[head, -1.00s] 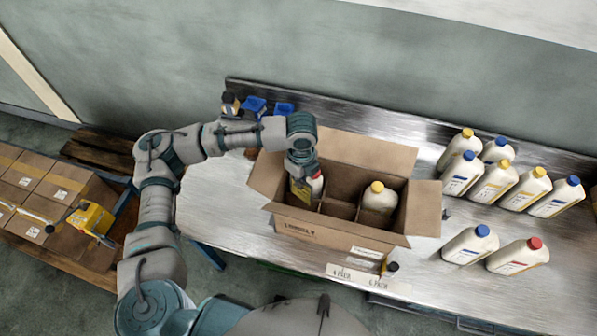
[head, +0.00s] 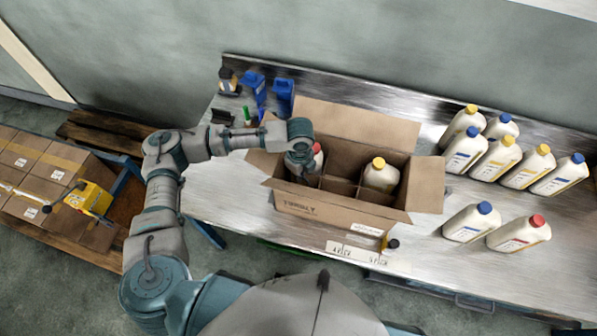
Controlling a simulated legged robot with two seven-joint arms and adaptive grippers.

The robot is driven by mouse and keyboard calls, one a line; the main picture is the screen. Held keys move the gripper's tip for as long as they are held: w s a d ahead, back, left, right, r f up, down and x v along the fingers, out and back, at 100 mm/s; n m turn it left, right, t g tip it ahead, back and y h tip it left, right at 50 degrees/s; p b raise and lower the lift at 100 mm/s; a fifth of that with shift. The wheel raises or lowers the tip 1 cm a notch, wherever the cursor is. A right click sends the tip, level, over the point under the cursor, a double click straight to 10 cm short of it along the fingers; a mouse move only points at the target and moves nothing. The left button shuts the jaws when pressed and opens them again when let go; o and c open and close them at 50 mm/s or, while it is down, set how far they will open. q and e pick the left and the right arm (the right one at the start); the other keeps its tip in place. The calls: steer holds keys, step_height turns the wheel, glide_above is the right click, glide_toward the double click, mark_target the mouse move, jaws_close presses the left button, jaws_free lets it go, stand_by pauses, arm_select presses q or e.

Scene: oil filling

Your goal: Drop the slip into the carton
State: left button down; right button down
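The open cardboard carton (head: 335,212) stands on the metal table with its flaps spread and dividers inside. A yellow-capped bottle (head: 380,176) stands in its right part. A red-capped bottle (head: 318,152) shows in the left part, partly hidden behind my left gripper. My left gripper (head: 302,172) points down into the left part of the carton. Its fingertips are hard to make out, so I cannot tell if it is open or shut. I cannot make out a slip at the gripper now. My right gripper is out of view.
Several white bottles (head: 503,167) stand on the right of the table. Blue containers (head: 284,97) stand at the back left. Pale label strips (head: 357,252) and a small black-and-yellow item (head: 389,243) lie at the carton's front. Stacked boxes (head: 45,170) are on a pallet at left.

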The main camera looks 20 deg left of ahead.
arm_select(q)
steer(key=c, duration=1.8)
jaws_free()
steer(key=o, duration=0.4)
steer(key=shift+a, duration=0.2)
steer(key=shift+o, duration=0.8)
steer(key=shift+a, duration=0.15)
step_height(320, 180, up, 12)
steer(key=shift+a, duration=0.3)
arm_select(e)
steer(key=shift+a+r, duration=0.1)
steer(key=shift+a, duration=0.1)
arm_select(q)
steer(key=shift+w+d+f, duration=0.1)
steer(key=shift+d, duration=0.05)
